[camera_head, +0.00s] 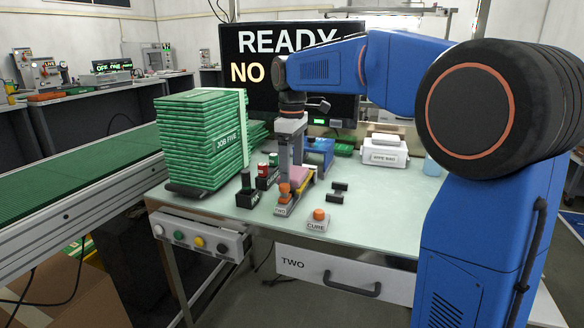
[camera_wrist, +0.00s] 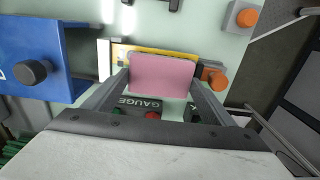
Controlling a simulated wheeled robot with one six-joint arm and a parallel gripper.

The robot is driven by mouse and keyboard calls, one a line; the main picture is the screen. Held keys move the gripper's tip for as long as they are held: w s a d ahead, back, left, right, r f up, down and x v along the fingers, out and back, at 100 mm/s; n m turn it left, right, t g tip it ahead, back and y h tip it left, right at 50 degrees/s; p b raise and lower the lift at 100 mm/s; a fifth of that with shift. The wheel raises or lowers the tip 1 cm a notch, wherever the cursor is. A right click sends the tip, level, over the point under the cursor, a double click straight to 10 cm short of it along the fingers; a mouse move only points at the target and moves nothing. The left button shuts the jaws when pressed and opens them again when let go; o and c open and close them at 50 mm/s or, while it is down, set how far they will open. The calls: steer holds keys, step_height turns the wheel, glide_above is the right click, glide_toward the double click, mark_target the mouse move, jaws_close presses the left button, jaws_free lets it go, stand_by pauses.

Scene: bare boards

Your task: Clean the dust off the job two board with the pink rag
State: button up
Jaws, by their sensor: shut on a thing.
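The pink rag (camera_wrist: 163,75) is held between the two fingers of my gripper (camera_wrist: 161,84) in the wrist view. In the head view the rag (camera_head: 301,173) shows at the lower end of my gripper (camera_head: 296,168), over a low fixture with orange knobs (camera_head: 283,190) on the bench. A yellow edge (camera_wrist: 165,53) shows just beyond the rag in the wrist view. I cannot tell whether the rag touches what is under it. A tall stack of green boards (camera_head: 203,142) on the left carries a "JOB FIVE" label. I cannot make out any board marked job two.
A black gauge block (camera_head: 267,176), a black holder (camera_head: 247,196), a blue box (camera_head: 319,150) and a CURE button (camera_head: 317,220) stand close around my gripper. A white wipe box (camera_head: 384,156) is at the back right. The bench's front right is clear. A green conveyor (camera_head: 85,160) runs at left.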

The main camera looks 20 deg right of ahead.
steer(key=shift+w+d, duration=0.1)
steer(key=shift+w, duration=0.05)
stand_by(0.4)
steer(key=shift+w+d, duration=0.65)
steer(key=shift+w, duration=0.25)
steer(key=shift+s+a, duration=0.1)
steer(key=shift+s, duration=0.05)
steer(key=shift+s+a, duration=0.65)
steer(key=shift+s, duration=0.25)
stand_by(0.4)
steer(key=shift+w+d, duration=0.75)
steer(key=shift+w, duration=0.3)
steer(key=shift+s+a, duration=0.1)
steer(key=shift+s, duration=0.05)
steer(key=shift+s+a, duration=0.7)
steer(key=shift+s, duration=0.2)
steer(key=shift+w+d, duration=0.15)
stand_by(0.8)
